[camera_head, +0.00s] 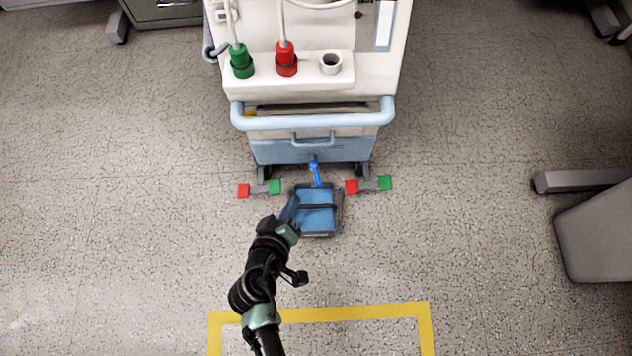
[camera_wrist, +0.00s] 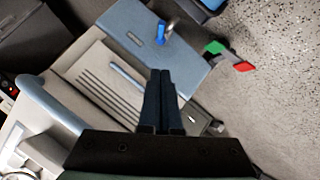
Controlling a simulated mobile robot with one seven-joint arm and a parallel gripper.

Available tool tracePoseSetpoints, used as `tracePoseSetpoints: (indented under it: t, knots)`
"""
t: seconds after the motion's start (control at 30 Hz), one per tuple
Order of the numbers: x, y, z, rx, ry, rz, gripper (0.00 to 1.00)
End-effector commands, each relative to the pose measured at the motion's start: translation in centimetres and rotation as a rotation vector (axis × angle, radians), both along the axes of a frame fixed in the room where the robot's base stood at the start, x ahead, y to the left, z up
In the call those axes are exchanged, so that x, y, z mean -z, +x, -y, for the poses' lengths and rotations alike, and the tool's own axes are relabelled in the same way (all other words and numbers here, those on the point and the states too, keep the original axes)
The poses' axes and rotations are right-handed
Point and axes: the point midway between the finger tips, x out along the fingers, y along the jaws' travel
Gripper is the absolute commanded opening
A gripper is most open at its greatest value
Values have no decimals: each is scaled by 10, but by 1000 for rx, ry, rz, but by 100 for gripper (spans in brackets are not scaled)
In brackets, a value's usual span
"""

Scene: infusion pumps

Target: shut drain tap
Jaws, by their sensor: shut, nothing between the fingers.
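The drain tap's blue lever (camera_head: 315,174) sticks out low at the front of the white machine, above a blue container on the floor. In the wrist view the blue lever (camera_wrist: 161,33) sits by a brass-coloured stub at the edge of a blue panel. My gripper (camera_head: 292,205) is left of and nearer than the lever in the head view. In the wrist view its two dark fingers (camera_wrist: 160,73) are together and empty, with tips apart from the lever. The exact height gap cannot be told.
The blue container (camera_head: 317,222) stands under the tap. Red and green pedals (camera_head: 259,188) flank it, with another pair on the right (camera_head: 369,184). A light-blue handle bar (camera_head: 313,120) crosses the machine above. Floor around is free; yellow tape (camera_head: 350,312) marks it nearer.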

Motion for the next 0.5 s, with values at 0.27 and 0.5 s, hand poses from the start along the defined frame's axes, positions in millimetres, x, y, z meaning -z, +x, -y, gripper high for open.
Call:
tracePoseSetpoints:
  t: [0.27,0.5]
  knots:
    - [2,4,1,1,0,2,0]
    - [28,33,10,2,0,3,0]
